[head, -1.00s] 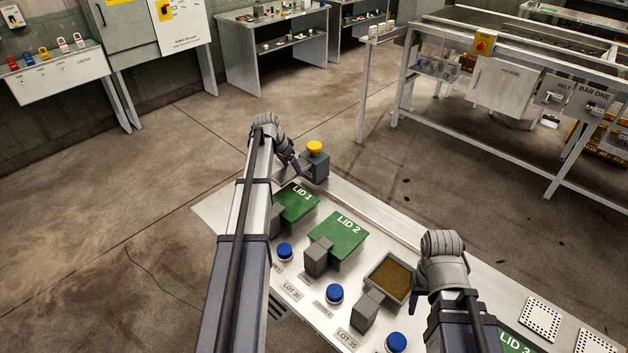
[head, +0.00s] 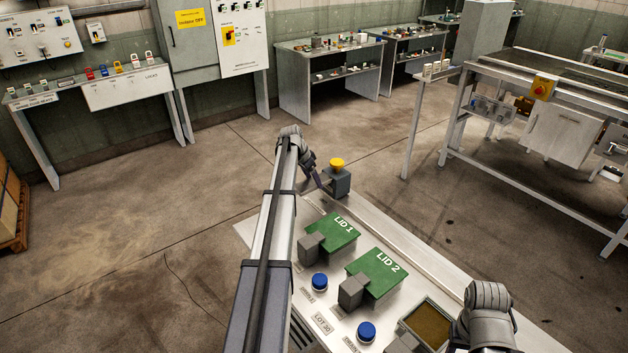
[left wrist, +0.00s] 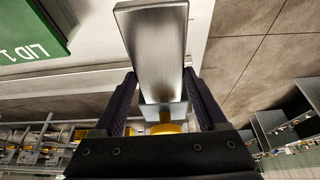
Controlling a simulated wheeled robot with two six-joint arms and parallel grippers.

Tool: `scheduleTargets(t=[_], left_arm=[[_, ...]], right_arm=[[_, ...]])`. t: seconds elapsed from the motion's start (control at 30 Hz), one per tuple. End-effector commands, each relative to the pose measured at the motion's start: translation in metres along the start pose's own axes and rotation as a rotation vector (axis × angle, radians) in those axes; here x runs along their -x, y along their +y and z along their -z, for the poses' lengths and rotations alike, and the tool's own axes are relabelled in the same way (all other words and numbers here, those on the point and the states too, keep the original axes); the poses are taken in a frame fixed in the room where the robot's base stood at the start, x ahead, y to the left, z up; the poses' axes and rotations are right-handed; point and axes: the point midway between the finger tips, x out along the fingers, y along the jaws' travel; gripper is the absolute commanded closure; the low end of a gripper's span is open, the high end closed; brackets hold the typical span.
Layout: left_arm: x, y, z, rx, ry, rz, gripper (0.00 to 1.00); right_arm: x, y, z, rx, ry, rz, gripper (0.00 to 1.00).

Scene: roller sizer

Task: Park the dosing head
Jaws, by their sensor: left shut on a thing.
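The dosing head, as I take it, is a grey block (head: 338,184) with a round yellow top (head: 337,162), at the far end of the bench. My left gripper (head: 324,186) is at its left side. In the left wrist view a shiny grey metal block (left wrist: 155,50) lies between the two dark fingers of the left gripper (left wrist: 163,95), which are shut on it. A bit of yellow (left wrist: 165,128) shows behind it. Of my right arm, only the rounded wrist shows at the lower right; its fingertips are hidden.
Green plates LID 1 (head: 334,231) and LID 2 (head: 378,270) lie on the pale bench (head: 425,260), with grey blocks and blue buttons beside them. An open brown-filled tray (head: 430,322) is near my right wrist. Open floor surrounds the bench; a metal frame (head: 455,130) stands at right.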

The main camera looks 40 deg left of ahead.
Motion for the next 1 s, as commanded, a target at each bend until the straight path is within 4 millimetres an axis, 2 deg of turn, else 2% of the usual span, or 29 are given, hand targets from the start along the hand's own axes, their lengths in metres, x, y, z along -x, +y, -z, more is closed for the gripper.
scheduleTargets(t=[0.1, 0.13, 0.33, 0.73, 1.0], left_arm=[[0.001, -0.006, 0.001, 0.000, 0.004, 0.010, 1.00], [0.001, -0.007, 0.001, 0.000, 0.005, 0.011, 0.23], [0.001, -0.005, 0.001, 0.000, 0.004, 0.008, 0.01], [0.005, -0.003, 0.001, 0.000, 0.003, 0.005, 0.00], [0.033, -0.003, 0.002, 0.001, 0.003, 0.006, 0.00]], right_arm=[[0.001, 0.000, 0.000, 0.000, 0.000, 0.000, 0.50], [0.001, 0.000, 0.000, 0.000, 0.000, 0.000, 0.50], [0.001, 0.000, 0.000, 0.000, 0.000, 0.000, 0.50], [0.005, 0.001, 0.000, 0.000, 0.000, 0.000, 0.50], [0.031, 0.003, -0.002, 0.000, 0.000, 0.000, 0.50]])
